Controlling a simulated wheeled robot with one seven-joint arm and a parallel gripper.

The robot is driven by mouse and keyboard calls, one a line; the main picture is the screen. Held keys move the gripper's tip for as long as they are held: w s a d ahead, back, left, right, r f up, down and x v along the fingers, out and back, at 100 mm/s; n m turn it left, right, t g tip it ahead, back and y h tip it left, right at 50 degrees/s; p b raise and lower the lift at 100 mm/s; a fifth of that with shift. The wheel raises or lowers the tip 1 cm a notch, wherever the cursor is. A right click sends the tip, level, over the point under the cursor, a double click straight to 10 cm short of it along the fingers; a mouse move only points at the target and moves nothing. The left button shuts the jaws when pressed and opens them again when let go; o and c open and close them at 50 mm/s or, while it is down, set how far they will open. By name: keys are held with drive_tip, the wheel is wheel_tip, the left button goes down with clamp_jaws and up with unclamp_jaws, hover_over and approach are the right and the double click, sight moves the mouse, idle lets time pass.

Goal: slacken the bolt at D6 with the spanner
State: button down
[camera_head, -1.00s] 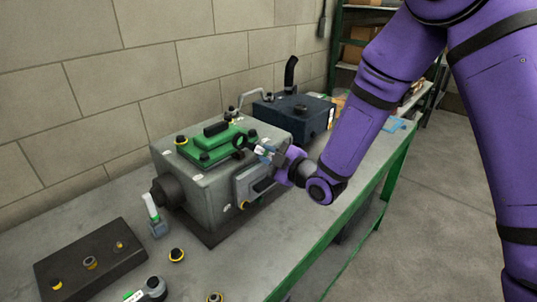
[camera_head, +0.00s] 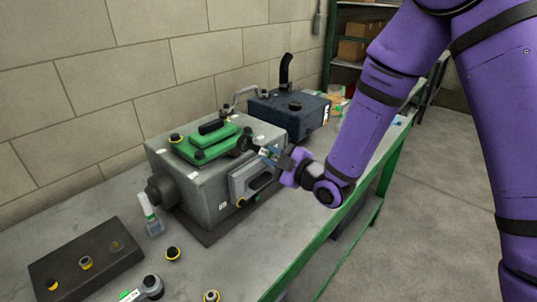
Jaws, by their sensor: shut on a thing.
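The grey engine block (camera_head: 205,192) stands on the bench with a green cover (camera_head: 190,153) on top. Dark bolts with yellow rings sit at the cover's edge, such as the left bolt (camera_head: 176,138) and the front bolt (camera_head: 198,155). My gripper (camera_head: 271,155) is at the block's right side, shut on the spanner (camera_head: 246,143). The spanner's dark head is at the cover's right corner; I cannot tell whether it is seated on a bolt there. The small labels are too small to read, so I cannot tell which bolt is D6.
A dark blue unit (camera_head: 285,112) with an upright black pipe stands behind the block. A dark tray (camera_head: 60,275) holding fasteners, a small bottle (camera_head: 150,216), loose bolts (camera_head: 173,254) and a grey-headed tool (camera_head: 151,287) lie at the front left. The bench's green edge (camera_head: 300,258) runs along the right.

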drive_tip(key=shift+s+d, duration=0.15)
drive_tip(key=shift+d, duration=0.1)
drive_tip(key=shift+v, duration=2.9)
